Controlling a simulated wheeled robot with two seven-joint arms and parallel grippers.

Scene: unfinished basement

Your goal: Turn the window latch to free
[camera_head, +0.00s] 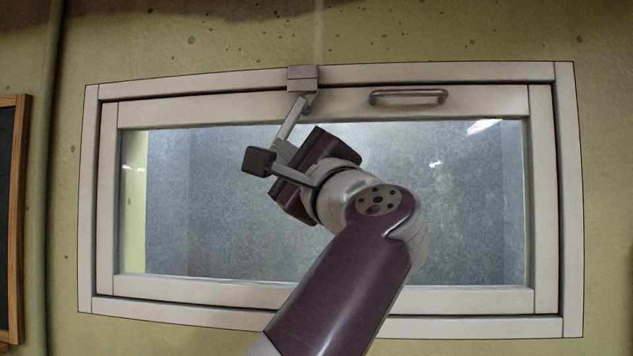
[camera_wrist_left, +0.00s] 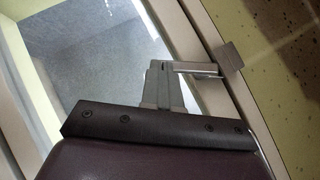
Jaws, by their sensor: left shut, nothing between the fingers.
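The window latch (camera_head: 302,76) is a small grey block at the top middle of the window frame. Its lever (camera_head: 291,118) hangs down and slightly left, over the sash and upper glass. The latch block (camera_wrist_left: 230,56) and lever (camera_wrist_left: 200,68) also show in the left wrist view. My left gripper (camera_head: 284,148) is shut and empty, with its fingertips at the lever's lower end. In the left wrist view the closed fingers (camera_wrist_left: 158,72) meet the lever's free end; I cannot tell whether they touch. My right gripper is not in view.
The pale window sash (camera_head: 200,108) sits closed-looking in its frame (camera_head: 88,200). A metal pull handle (camera_head: 408,97) is on the top rail, right of the latch. A wood-framed dark board (camera_head: 17,220) and a wall pipe (camera_head: 46,170) are at the left.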

